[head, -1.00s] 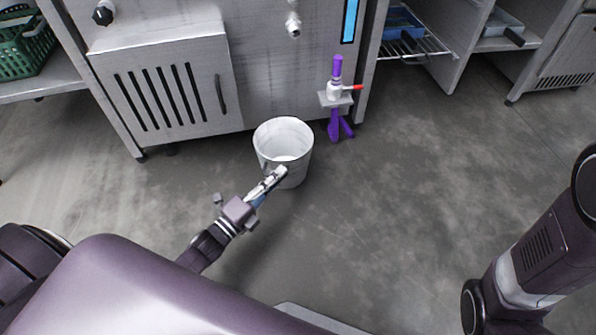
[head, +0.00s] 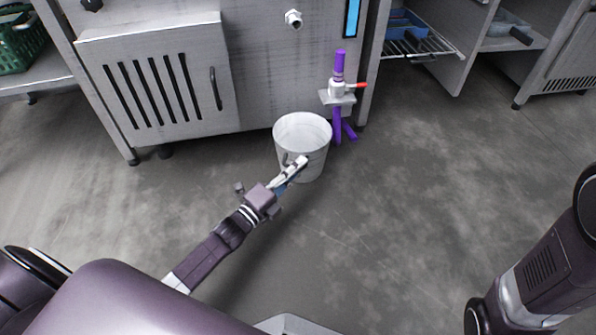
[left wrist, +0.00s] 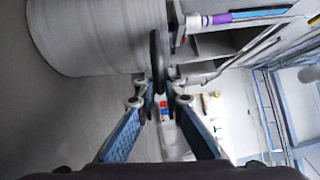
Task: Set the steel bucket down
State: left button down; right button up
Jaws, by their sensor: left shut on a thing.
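The steel bucket (head: 313,160) is pale grey, upright and open at the top, in front of the steel cabinet in the head view. Its inside looks pale; I cannot tell what it holds. My left gripper (head: 297,168) is shut at the bucket's near side. In the left wrist view the bucket's wall (left wrist: 95,35) fills the upper left, and the gripper's fingers (left wrist: 160,98) close on its dark handle (left wrist: 157,62). I cannot tell whether the bucket's base touches the floor. My right gripper is out of view.
A tap (head: 293,19) sticks out of the cabinet front (head: 265,70). A slotted door (head: 160,85) is at left. Open grey floor (head: 430,200) lies to the right.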

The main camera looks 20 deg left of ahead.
pick_arm(q)
jog(key=shift+r, duration=0.2)
jog(key=shift+f, duration=0.15)
jog(key=c, duration=2)
grip_release()
jog(key=shift+c, duration=0.2)
jog(key=p+v, duration=0.6)
jog(key=v, duration=0.6)
